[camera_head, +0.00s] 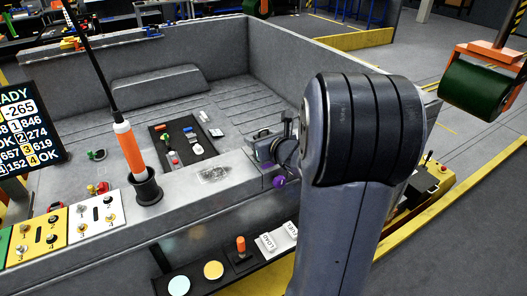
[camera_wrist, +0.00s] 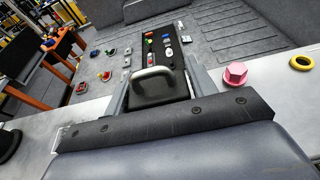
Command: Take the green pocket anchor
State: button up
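I cannot tell surely which item is the green pocket anchor. A small green piece (camera_head: 164,137) lies on the black tray (camera_head: 207,158) in the grey bed, among several small coloured pieces. Another green piece (camera_head: 97,154) stands on the bed's left side, by itself. In the wrist view small coloured pieces show on the black tray (camera_wrist: 155,52), too small to identify. My gripper (camera_head: 268,152) is over the bed's near wall, right of the tray. In the wrist view its two grey fingers (camera_wrist: 160,78) stand apart. A dark block with a metal handle (camera_wrist: 153,95) shows between them.
Switch panels (camera_head: 95,218) lie at left. A pink hexagonal knob (camera_wrist: 235,74) and yellow ring (camera_wrist: 301,63) sit on the wall at right. The ribbed bed floor (camera_head: 235,108) has free room.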

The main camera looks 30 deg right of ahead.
jog(key=c, duration=0.7)
jog(key=shift+r, duration=0.1)
jog(key=shift+c, duration=0.2)
